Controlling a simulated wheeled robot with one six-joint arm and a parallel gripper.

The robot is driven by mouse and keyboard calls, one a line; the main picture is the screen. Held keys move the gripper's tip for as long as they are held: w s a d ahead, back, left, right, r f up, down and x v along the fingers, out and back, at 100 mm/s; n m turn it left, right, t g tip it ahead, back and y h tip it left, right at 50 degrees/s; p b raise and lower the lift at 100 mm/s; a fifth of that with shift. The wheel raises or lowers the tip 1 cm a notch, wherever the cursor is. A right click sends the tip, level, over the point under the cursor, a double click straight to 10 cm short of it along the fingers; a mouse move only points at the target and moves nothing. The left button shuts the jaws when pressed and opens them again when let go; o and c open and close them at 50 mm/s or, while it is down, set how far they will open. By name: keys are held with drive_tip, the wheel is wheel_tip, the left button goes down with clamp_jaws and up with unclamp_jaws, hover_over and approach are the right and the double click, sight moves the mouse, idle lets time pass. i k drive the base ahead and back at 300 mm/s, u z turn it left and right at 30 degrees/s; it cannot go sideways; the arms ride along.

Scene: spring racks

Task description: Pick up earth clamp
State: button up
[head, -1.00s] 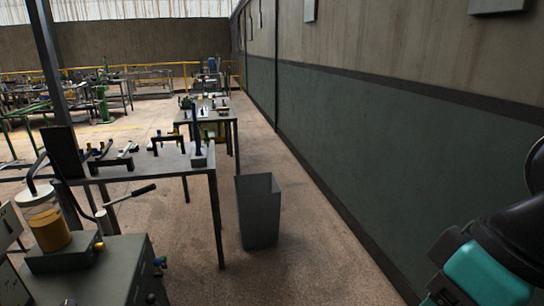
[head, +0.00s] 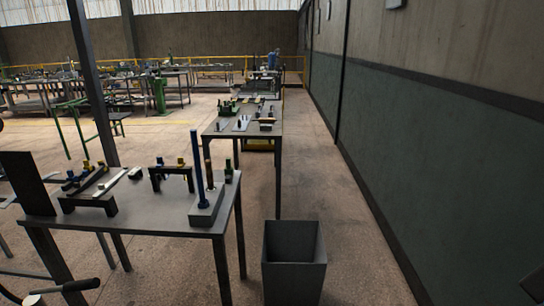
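I cannot make out an earth clamp for sure. The near grey metal table (head: 150,222) carries several small items. Among them are a black bracket-like piece with a yellow part (head: 171,176), a dark raised rack with bars across it (head: 90,200), and a grey block with upright rods (head: 207,206). A small green piece (head: 228,168) is at that table's right back corner. They are too small to name surely. My gripper is not in view; only a dark bit of what may be my arm shows at the lower right edge.
A grey open bin (head: 293,262) stands on the floor right of the near table. A second table (head: 240,131) with small items is behind. A long wall (head: 420,150) runs along the right. Free floor lies between bin and wall. A dark post (head: 92,90) rises at left.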

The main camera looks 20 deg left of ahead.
sight(229, 170)
drive_tip(key=i, duration=0.9)
drive_tip(key=u, duration=1.35)
drive_tip(key=i, duration=1.65)
